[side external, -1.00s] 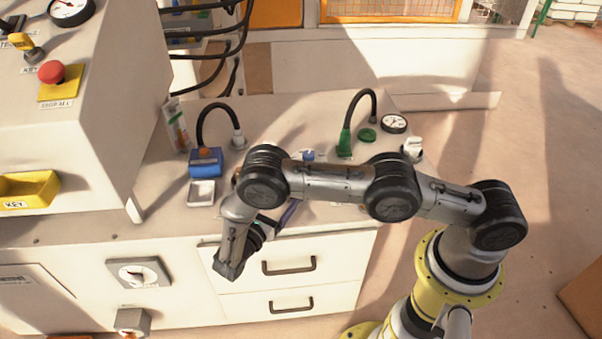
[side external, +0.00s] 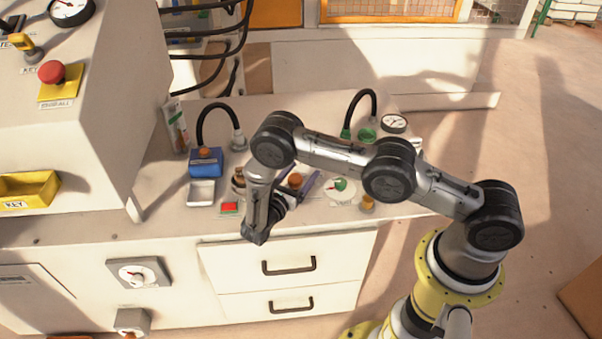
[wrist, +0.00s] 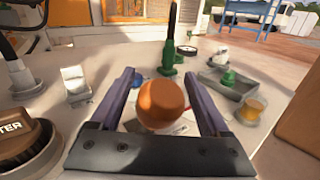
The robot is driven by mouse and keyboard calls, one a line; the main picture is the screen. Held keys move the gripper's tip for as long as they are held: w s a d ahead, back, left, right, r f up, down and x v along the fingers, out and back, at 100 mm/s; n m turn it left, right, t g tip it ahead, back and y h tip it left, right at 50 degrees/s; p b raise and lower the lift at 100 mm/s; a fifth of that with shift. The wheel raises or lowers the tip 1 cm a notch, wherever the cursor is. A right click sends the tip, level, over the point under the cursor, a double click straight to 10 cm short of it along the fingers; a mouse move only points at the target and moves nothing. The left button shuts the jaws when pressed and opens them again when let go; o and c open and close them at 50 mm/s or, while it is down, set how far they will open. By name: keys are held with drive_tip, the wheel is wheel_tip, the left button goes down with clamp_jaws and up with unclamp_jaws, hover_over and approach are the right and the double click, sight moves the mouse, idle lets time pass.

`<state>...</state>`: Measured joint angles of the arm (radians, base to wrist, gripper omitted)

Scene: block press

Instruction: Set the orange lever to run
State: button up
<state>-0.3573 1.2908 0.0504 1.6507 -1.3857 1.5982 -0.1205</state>
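An orange rounded knob (wrist: 162,103), which looks like the top of the orange lever, stands between my gripper's fingers in the wrist view. It also shows in the side external view (side external: 295,180), partly covered by the gripper. Its shaft and most of its base are hidden, and I cannot read a run mark. My gripper (wrist: 160,78) is open, with one dark purple finger on each side of the knob and narrow gaps showing. In the side external view my gripper (side external: 301,187) reaches low over the bench from the left.
A green plug (wrist: 169,56) stands behind.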

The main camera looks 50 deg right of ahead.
clamp_jaws()
